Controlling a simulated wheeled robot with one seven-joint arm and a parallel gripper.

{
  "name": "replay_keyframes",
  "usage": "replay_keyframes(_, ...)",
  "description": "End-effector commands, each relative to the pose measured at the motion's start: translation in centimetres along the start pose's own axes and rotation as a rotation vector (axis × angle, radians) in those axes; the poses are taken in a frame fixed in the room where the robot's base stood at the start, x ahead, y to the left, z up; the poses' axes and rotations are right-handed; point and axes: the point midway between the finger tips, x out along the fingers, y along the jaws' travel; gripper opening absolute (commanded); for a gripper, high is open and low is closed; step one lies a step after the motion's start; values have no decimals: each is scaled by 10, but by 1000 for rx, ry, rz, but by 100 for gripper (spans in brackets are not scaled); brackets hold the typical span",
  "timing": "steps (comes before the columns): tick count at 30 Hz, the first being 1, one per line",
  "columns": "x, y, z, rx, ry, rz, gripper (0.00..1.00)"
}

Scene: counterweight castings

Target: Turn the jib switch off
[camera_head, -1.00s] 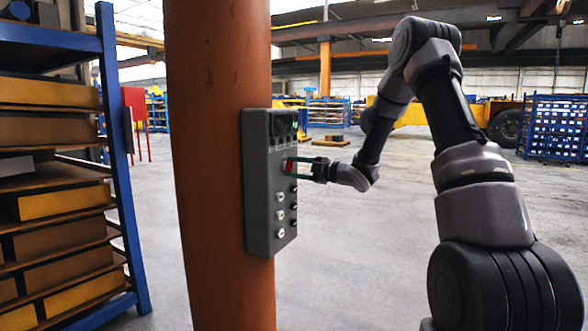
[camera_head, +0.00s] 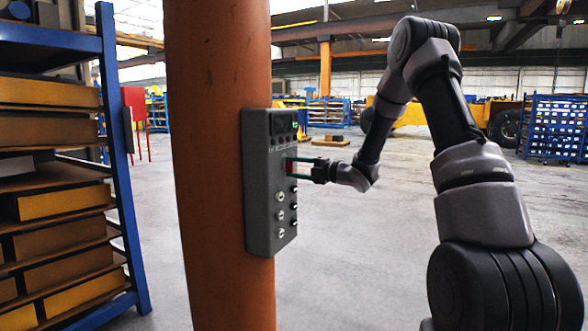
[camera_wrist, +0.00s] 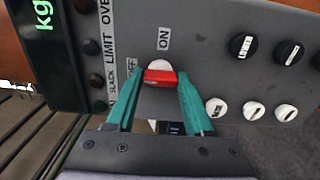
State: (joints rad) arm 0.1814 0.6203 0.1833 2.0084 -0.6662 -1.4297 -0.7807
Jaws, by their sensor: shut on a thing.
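The jib switch has a red handle (camera_wrist: 158,77) on a pale round base, set in a grey control box (camera_head: 258,225). My gripper (camera_wrist: 160,88) is shut on the red handle, with a green finger at each side of it. In the wrist view an ON label (camera_wrist: 163,39) lies above the handle, and an OFF label, partly covered by a finger, lies to its left. I cannot tell which label the handle points at. In the head view my gripper (camera_head: 298,166) reaches the box from the right, and the handle is mostly hidden.
The box is fixed to an orange column (camera_head: 210,200). Black knobs (camera_wrist: 243,46) and white knobs (camera_wrist: 252,110) sit close by on the panel, with a lit kg display (camera_wrist: 40,35) at its other end. A blue shelf rack (camera_head: 125,190) stands left. The floor at right is open.

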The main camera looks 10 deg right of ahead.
Motion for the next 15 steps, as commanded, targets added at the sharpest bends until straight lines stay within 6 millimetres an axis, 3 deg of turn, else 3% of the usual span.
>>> replay_keyframes(8, -1, -2, 0, 0, -1, -3, 0)
replay_keyframes(9, -1, -2, 0, 0, -1, -3, 64)
replay_keyframes(11, -1, -2, 0, 0, -1, -3, 82)
replay_keyframes(15, -1, -1, 0, 0, 0, -2, 82)
